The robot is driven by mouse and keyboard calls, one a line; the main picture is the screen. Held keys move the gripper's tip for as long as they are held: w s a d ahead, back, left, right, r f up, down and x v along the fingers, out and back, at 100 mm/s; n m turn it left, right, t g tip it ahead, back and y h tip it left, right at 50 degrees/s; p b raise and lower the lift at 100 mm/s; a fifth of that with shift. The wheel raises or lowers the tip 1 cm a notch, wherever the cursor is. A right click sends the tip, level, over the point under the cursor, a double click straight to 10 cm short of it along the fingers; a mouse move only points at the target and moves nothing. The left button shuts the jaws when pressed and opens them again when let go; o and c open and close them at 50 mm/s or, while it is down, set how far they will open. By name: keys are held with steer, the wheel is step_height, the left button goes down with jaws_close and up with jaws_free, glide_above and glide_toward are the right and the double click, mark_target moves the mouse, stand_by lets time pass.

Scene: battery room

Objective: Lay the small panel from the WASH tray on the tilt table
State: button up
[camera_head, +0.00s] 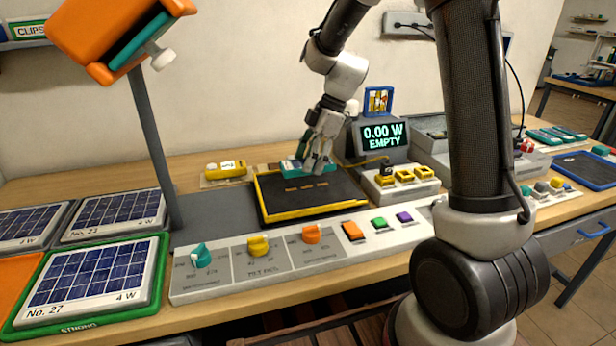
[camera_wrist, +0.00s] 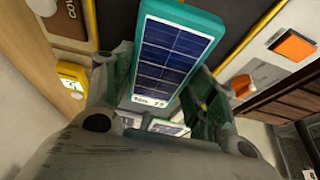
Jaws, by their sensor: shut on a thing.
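The small panel, with blue cells and a teal frame, is between the fingers of my gripper in the wrist view (camera_wrist: 170,55). In the head view part of this panel (camera_head: 291,166) shows beside my gripper (camera_head: 318,165), whose fingers hide the rest. My gripper is shut on it over the far edge of the tilt table, a black bed with a yellow rim (camera_head: 288,214). I cannot tell whether the panel touches the bed. The display (camera_head: 383,135) behind it reads 0.00 W EMPTY. No tray labelled WASH is readable.
A control strip with knobs (camera_head: 258,247) runs along the front of the bed. Larger panels lie at the left, one in a green tray marked STRONG (camera_head: 84,328). A grey post (camera_head: 158,150) stands left of the bed. A yellow device (camera_head: 225,170) lies behind.

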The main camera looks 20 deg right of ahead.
mark_target(310, 187)
steer(key=shift+f, duration=2.65)
steer(key=shift+f, duration=0.1)
steer(key=o, duration=1.1)
